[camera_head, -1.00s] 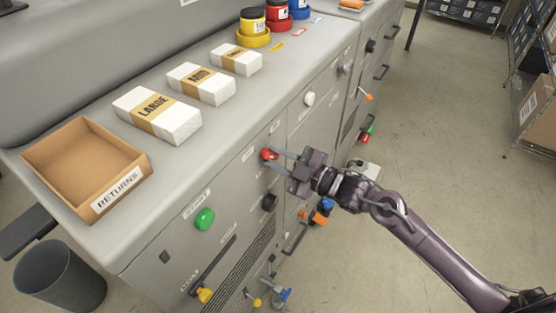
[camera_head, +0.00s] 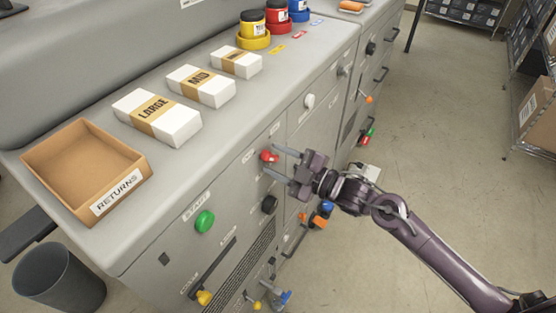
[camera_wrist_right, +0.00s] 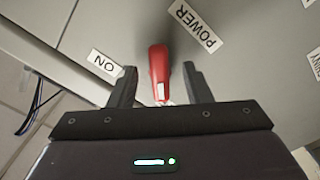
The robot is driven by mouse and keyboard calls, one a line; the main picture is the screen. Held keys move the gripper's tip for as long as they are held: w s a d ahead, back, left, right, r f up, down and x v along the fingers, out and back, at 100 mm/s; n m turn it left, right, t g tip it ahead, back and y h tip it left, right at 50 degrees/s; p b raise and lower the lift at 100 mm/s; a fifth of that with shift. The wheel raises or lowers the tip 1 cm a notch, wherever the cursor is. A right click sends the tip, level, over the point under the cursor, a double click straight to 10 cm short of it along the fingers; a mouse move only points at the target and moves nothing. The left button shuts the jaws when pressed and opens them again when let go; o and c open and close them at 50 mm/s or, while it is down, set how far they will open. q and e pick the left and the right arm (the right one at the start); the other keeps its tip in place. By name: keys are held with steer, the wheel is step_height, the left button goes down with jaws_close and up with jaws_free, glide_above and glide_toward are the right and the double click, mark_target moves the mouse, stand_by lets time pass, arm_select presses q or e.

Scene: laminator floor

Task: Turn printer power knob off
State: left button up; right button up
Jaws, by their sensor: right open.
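The red power knob (camera_head: 269,156) is on the front panel of the grey machine. In the right wrist view the red knob (camera_wrist_right: 159,72) points toward the gripper, between a POWER label (camera_wrist_right: 195,25) and an ON label (camera_wrist_right: 106,63). My right gripper (camera_head: 276,161) is open at the knob, with one finger on each side. In the wrist view a gap shows between each finger of the gripper (camera_wrist_right: 160,88) and the knob. My left gripper is not in view.
A green START button (camera_head: 204,221), a black knob (camera_head: 269,204) and a white knob (camera_head: 309,101) are on the same panel. A RETURNS box (camera_head: 120,196) and paper packs (camera_head: 157,115) lie on the machine top. Floor at right is clear.

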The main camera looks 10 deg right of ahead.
steer(key=b+v, duration=0.1)
steer(key=v, duration=0.6)
steer(key=shift+s+d, duration=0.2)
steer(key=shift+s, duration=0.05)
steer(key=w+d+f+m+h, duration=0.1)
steer(key=d+f+m+h, duration=0.35)
steer(key=f, duration=0.55)
steer(key=w+d+f+m+h, duration=0.1)
steer(key=d+f+m+h, duration=0.2)
steer(key=d+f, duration=0.45)
steer(key=s+d+f+m+g+h, duration=0.1)
steer(key=s+f+m+h, duration=0.15)
steer(key=f, duration=0.65)
steer(key=s+d+f+m+g+h, duration=0.1)
steer(key=s+f, duration=0.3)
steer(key=f, duration=0.5)
steer(key=s+a+f+m+g+h, duration=0.25)
steer(key=s+f+g, duration=0.25)
steer(key=s+f, duration=1.15)
steer(key=s+a+f+m+g, duration=0.1)
steer(key=s+a+f+g, duration=0.1)
steer(key=s, duration=0.6)
steer(key=s+a+f+m+g, duration=0.1)
steer(key=s+a+f+g, duration=0.1)
steer(key=s, duration=0.7)
step_height(320, 180, down, 2)
steer(key=shift+s+a+f+g+y, duration=0.2)
steer(key=shift+a+g+y, duration=0.2)
steer(key=shift+a, duration=0.35)
